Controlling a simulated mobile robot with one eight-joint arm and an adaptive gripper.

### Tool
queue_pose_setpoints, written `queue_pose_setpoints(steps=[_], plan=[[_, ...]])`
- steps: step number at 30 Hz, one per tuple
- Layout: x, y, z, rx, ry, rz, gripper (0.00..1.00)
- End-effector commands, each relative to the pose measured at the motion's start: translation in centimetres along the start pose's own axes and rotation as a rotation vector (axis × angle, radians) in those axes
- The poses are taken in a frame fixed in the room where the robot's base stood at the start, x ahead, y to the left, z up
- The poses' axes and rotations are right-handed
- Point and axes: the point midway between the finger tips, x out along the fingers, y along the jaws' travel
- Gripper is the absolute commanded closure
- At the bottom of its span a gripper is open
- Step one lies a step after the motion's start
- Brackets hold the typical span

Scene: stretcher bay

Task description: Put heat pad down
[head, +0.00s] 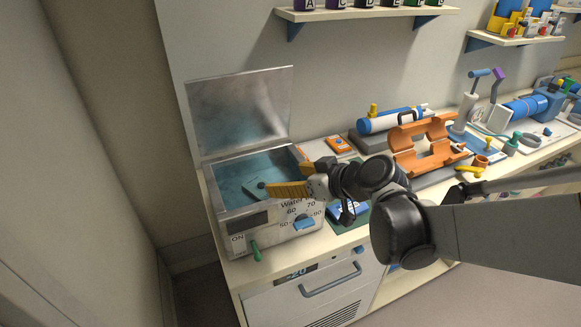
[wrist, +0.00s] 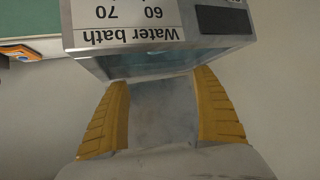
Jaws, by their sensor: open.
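The water bath (head: 275,228) stands on the left of the counter with its metal lid (head: 240,108) raised and blue water inside. A flat teal piece (head: 256,187) lies in the bath near the lower yellow finger; it may be the heat pad, but I cannot be sure. My gripper (head: 280,168) is open over the right side of the bath. In the wrist view my gripper (wrist: 163,82) shows its two yellow fingers spread apart with nothing visible held between them. The upside-down water bath front (wrist: 130,22) fills the top there.
A green lever (head: 256,250) and a blue knob (head: 304,224) are on the bath's front. An orange device (head: 338,145) lies behind my wrist. An orange split shell (head: 425,160) and a blue-white cylinder (head: 392,120) stand to the right. A shelf (head: 366,13) hangs above.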

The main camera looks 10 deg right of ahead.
Motion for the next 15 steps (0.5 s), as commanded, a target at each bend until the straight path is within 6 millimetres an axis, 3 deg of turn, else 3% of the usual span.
queue_pose_setpoints(steps=[5, 12, 15], plan=[[-4.2, -1.4, 2.1, 0.103, -0.136, 0.064, 0.23], [-12.9, -2.6, 7.6, 0.314, -0.349, 0.297, 0.23], [-15.8, -2.6, 9.4, 0.377, -0.389, 0.394, 0.23]])
